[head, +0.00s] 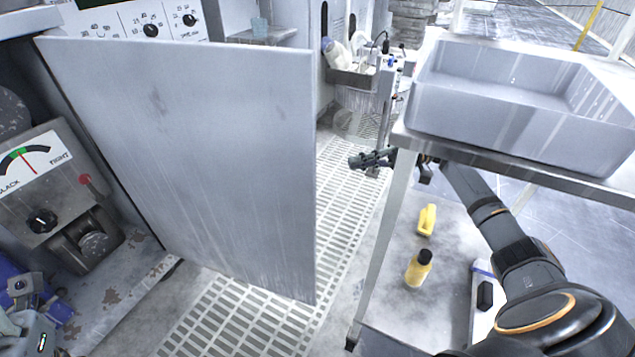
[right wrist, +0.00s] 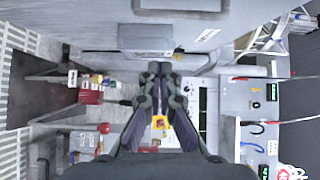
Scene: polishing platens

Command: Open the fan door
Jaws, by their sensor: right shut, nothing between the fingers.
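The fan door, taken to be the large flat grey metal panel (head: 190,160), fills the left middle of the head view. It stands out over the floor grating, with its left edge by the machine cabinet. No handle shows on the face I see. My right gripper (head: 356,161) is to the right of the panel's free edge, apart from it, beside the bench leg. In the right wrist view my right gripper (right wrist: 160,72) has its fingers together with nothing between them. My left gripper is in neither view.
A grey basin (head: 500,105) sits on the bench at right, above my right arm. A gauge box (head: 35,180) is at far left. Open floor grating (head: 345,215) runs between panel and bench.

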